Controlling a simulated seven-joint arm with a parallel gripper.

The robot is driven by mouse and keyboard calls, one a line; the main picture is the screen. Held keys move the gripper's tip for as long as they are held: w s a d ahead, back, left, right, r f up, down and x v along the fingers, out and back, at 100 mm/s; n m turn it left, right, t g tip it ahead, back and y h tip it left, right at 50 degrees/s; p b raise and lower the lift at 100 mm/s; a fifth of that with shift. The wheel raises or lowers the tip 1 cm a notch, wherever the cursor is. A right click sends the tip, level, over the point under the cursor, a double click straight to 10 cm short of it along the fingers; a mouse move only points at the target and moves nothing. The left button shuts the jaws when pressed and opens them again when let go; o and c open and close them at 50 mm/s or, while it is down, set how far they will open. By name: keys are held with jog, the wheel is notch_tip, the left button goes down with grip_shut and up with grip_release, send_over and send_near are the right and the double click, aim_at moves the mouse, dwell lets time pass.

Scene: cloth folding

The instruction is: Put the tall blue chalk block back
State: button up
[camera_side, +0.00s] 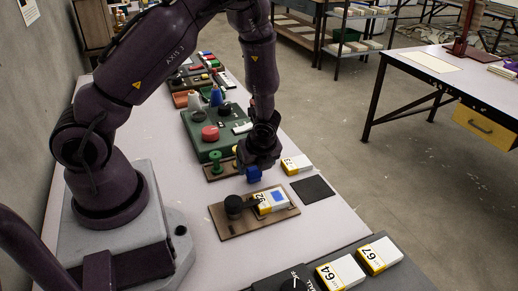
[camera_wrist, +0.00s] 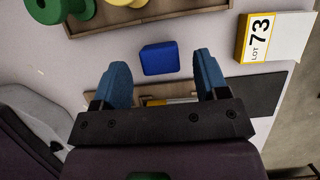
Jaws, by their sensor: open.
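A bright blue block (camera_wrist: 160,58) lies on the pale table just beyond my fingertips in the wrist view, between a wooden rack and my gripper. Its height is hard to judge from above. In the side view a blue patch (camera_side: 254,175) shows right below my gripper (camera_side: 258,164); it appears to be the same block. My gripper (camera_wrist: 162,74) is open, with its two blue fingers apart and nothing between them. The block is in line with the gap between the fingers. Contact with the fingers is not seen.
A "LOT 73" box (camera_wrist: 270,38) stands right of the block, with a dark flat pad (camera_side: 313,189) nearby. A wooden board (camera_side: 238,222) with a black knob and a yellow-white box is in front. A rack with green spools (camera_side: 216,163) and a green case (camera_side: 196,132) are behind.

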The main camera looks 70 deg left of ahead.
jog(key=d+r+n+t, duration=0.1)
jog(key=d+r+n, duration=0.1)
jog(key=r, duration=0.6)
jog(key=d+r+n, duration=0.2)
jog(key=d+r, duration=0.1)
jog(key=r, duration=0.4)
jog(key=s+d+r+n+t+h, duration=0.2)
jog(key=s+d+r+n, duration=0.1)
jog(key=s+r+n, duration=0.3)
jog(key=s+d+r+n+t+h, duration=0.2)
jog(key=s+d+r+n, duration=0.1)
jog(key=s+r+n, duration=0.3)
notch_tip(320, 180, up, 4)
jog(key=shift+d+f+n+t+h, duration=0.15)
jog(key=shift+d+n+t+h, duration=0.15)
jog(key=shift+n, duration=0.7)
jog(key=shift+o, duration=0.2)
